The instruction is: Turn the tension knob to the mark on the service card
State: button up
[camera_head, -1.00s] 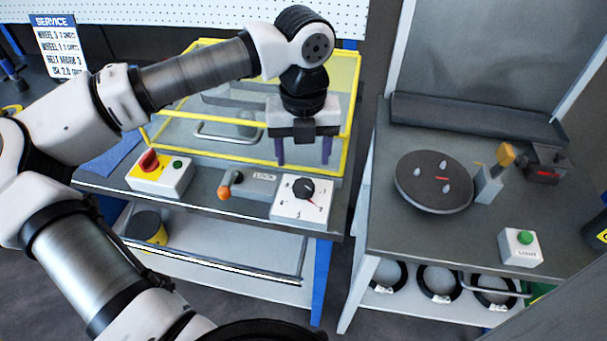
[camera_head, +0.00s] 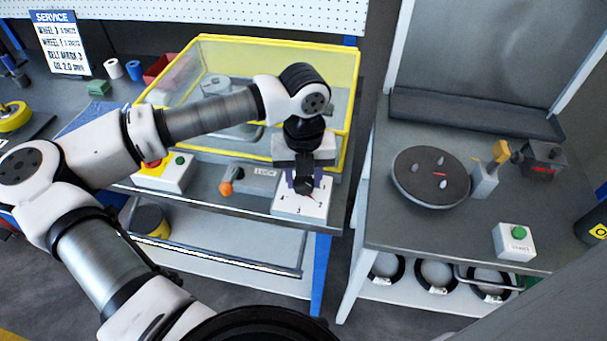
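The tension knob (camera_head: 304,188) is a dark dial on a white panel (camera_head: 287,209) with printed marks, at the bench's front edge. My gripper (camera_head: 304,184) is over it, pointing down, its two purple fingers at the knob's left and right sides. The fingers look shut on the knob; the hand hides most of it, and its pointer is hard to read.
A yellow-framed clear guard (camera_head: 205,40) stands behind the panel. An orange-tipped lever (camera_head: 226,188) and a box with a red and yellow switch (camera_head: 165,176) are to the left. A second bench with a dark disc (camera_head: 432,177) and a green-button box (camera_head: 515,241) is to the right.

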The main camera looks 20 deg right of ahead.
jog(key=c, duration=0.4)
jog(key=shift+c, duration=0.2)
jog(key=shift+f+b, duration=0.1)
jog(key=shift+b, duration=0.25)
jog(key=m+b, duration=0.1)
jog(key=b, duration=0.1)
jog(key=shift+f+m+b, duration=0.25)
jog(key=shift+m+b, duration=0.15)
jog(key=m+b, duration=0.2)
jog(key=b, duration=0.1)
jog(key=shift+b, duration=0.4)
jog(key=m+b, duration=0.3)
jog(key=m, duration=0.1)
jog(key=shift+r+b, duration=0.15)
jog(key=shift+b, duration=0.2)
jog(key=shift+r+m+b, duration=0.2)
jog(key=shift+m+b, duration=1)
jog(key=shift+m, duration=0.7)
